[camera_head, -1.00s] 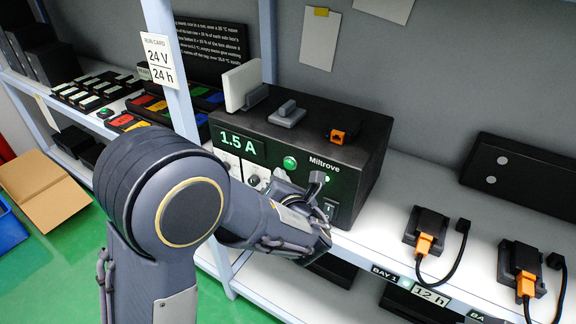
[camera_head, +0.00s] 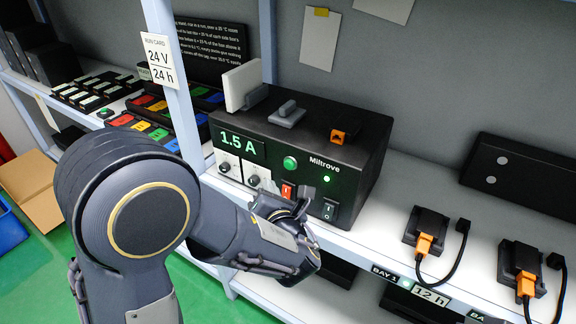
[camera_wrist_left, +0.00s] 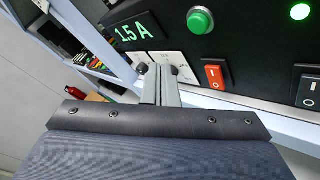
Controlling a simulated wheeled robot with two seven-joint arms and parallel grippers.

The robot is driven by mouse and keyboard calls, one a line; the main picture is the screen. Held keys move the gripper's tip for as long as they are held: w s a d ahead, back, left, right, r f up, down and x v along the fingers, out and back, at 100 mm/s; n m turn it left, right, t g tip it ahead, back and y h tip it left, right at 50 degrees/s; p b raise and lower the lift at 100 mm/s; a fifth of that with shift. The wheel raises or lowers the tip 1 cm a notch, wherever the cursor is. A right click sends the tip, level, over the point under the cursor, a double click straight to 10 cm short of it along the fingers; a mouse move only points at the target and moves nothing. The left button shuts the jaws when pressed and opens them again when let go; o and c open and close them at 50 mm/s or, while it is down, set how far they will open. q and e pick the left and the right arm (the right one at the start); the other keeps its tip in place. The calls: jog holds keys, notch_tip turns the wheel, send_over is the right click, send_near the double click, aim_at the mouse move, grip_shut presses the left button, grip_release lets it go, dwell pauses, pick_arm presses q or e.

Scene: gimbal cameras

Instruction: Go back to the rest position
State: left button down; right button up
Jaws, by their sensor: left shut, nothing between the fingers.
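My left arm comes in from the left in the head view. Its gripper (camera_head: 300,205) is low in front of the black Miltrove power unit (camera_head: 350,160), near the shelf's front edge. The fingers are shut with nothing between them; they also show in the left wrist view (camera_wrist_left: 160,82). They look apart from the red rocker switch (camera_head: 288,190), which also shows in the wrist view (camera_wrist_left: 213,74). The unit's display reads 1.5 A, and a green light (camera_head: 326,179) is lit. My right gripper is out of view.
The white shelf (camera_head: 390,200) carries the unit and, to the right, black connector blocks with orange plugs (camera_head: 425,243). A shelf post (camera_head: 180,100) stands left of the unit. A cardboard box (camera_head: 32,190) lies on the green floor at left.

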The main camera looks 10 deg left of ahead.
pick_arm(q)
jog(key=shift+a, duration=0.1)
jog(key=s+a+f+n+g, duration=0.2)
jog(key=s+a+n+g, duration=0.3)
jog(key=s+a+n, duration=0.3)
jog(key=s+a+f+n+g, duration=0.3)
jog(key=s+a+n+g, duration=0.3)
jog(key=n, duration=0.4)
jog(key=s+f+n+g+h, duration=0.1)
jog(key=s+n+h, duration=0.3)
jog(key=s+n, duration=0.4)
jog(key=s+d+r+n+t+h, duration=0.3)
jog(key=d+n+h, duration=0.3)
jog(key=n, duration=0.8)
jog(key=shift+s+d+r+h, duration=0.3)
jog(key=shift+d+r+h, duration=0.1)
jog(key=shift+d+r, duration=0.45)
jog(key=shift+d+f, duration=0.1)
